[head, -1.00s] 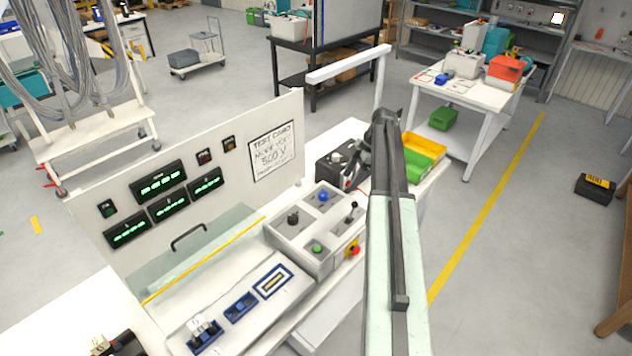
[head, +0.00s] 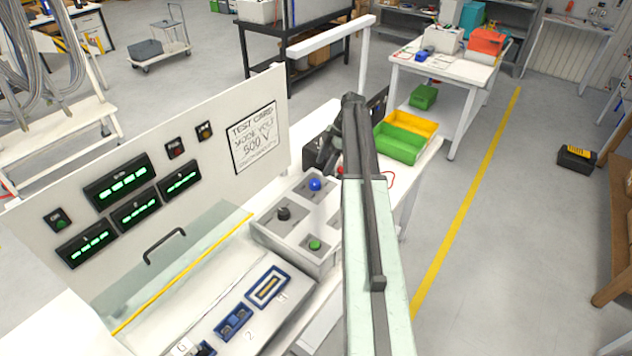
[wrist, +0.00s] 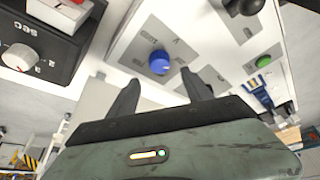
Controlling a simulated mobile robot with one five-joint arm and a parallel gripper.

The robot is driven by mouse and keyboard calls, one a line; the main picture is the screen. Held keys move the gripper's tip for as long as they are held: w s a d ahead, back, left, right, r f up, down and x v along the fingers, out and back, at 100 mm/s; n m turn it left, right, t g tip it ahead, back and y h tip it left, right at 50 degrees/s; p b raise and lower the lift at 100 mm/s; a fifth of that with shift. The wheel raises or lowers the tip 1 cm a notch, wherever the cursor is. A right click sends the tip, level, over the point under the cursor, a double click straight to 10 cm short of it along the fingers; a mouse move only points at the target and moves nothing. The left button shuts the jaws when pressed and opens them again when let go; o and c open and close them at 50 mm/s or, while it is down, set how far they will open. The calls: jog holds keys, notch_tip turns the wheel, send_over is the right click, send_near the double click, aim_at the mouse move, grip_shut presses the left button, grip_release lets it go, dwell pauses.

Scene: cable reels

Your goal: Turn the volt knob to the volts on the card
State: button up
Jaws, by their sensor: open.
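The test card (head: 252,138) on the upright panel reads "MODE VOLT" and "500 V", with smaller text I cannot read. A grey control box (head: 262,236) bears a blue knob (head: 315,184), a black knob (head: 284,213) and a green button (head: 314,244). In the wrist view my gripper (wrist: 160,82) is open and empty. The blue knob (wrist: 159,62) shows just beyond and between its fingertips, apart from them. In the head view my arm hides the box's right side.
A black box with a white knob (wrist: 18,54) stands beside the control box. Green displays (head: 122,182) are on the panel, above a clear hinged cover with a black handle (head: 164,246). Green and yellow bins (head: 400,143) stand behind my arm. Open floor lies to the right.

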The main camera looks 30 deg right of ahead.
aim_at(315, 182)
jog(key=b+x, duration=0.7)
jog(key=x, duration=0.1)
jog(key=shift+d, duration=0.1)
jog(key=shift+r, duration=0.15)
jog(key=shift+s, duration=0.1)
grip_shut()
